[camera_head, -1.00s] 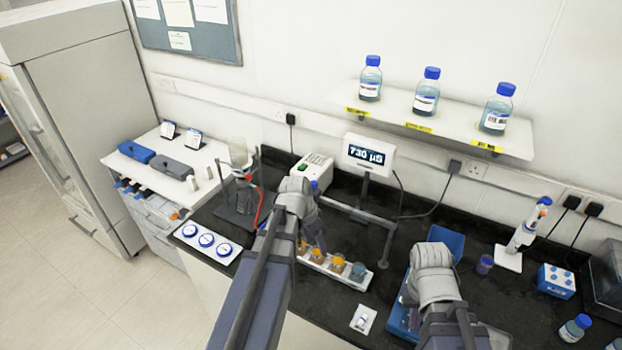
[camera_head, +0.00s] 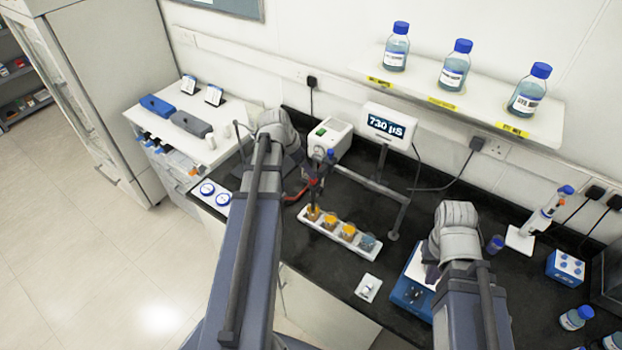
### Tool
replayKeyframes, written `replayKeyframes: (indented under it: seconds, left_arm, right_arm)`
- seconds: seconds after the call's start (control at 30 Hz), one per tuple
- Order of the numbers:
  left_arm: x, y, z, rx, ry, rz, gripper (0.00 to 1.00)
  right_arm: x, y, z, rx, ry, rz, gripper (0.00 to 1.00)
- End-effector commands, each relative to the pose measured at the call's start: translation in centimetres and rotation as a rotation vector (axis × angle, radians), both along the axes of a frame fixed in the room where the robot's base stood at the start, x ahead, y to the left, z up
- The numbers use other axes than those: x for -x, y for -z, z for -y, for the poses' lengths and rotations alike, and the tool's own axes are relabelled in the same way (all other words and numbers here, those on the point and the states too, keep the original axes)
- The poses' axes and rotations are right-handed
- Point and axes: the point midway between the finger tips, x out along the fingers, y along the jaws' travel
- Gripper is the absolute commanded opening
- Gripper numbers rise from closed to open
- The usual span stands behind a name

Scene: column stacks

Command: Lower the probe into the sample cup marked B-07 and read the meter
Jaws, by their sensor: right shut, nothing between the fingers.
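The meter (camera_head: 388,127) stands at the back of the bench and its screen reads 730 µS. A white rack (camera_head: 325,236) holds a row of sample cups, several with orange contents (camera_head: 348,232) and one blue-grey cup (camera_head: 368,242) at the right end. Their markings are too small to read. A slim dark probe with a blue top (camera_head: 330,154) seems to stand over the rack's left end; I cannot tell whether its tip is inside a cup. My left gripper (camera_head: 296,168) is left of the probe, its fingers mostly hidden. My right gripper (camera_head: 431,273) is shut and empty over a blue device (camera_head: 408,294).
A grey bar (camera_head: 375,188) runs below the meter, behind the rack. A white box (camera_head: 330,137) stands behind my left wrist. Bottles (camera_head: 455,70) line the wall shelf. A pipette stand (camera_head: 520,240) and blue block (camera_head: 566,267) are at right. Dark bench between them is partly clear.

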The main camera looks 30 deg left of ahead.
Motion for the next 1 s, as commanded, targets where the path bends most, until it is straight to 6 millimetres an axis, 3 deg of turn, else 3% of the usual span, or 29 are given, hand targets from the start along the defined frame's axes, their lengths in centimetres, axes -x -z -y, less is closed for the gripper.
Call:
replayKeyframes:
  seconds: [0.03, 0.3, 0.73, 1.0]
  left_arm:
    - [-0.3, 1.3, 0.1, 0.0, 0.001, 0.0, 0.64]
    - [-1.5, 4.5, 0.7, -0.001, 0.001, 0.001, 0.64]
    - [-1.9, 5.1, 1.0, -0.001, 0.0, 0.0, 0.64]
    - [-1.9, 5.1, 1.0, 0.0, 0.0, 0.0, 0.34]
  right_arm:
    - [0.0, 1.3, 0.0, 0.0, -0.002, 0.0, 0.0]
    - [0.0, 4.5, 0.0, -0.001, 0.001, 0.002, 0.0]
    - [0.0, 5.1, 0.0, -0.001, 0.003, 0.002, 0.0]
    - [0.0, 5.1, 0.0, -0.001, 0.003, 0.002, 0.0]
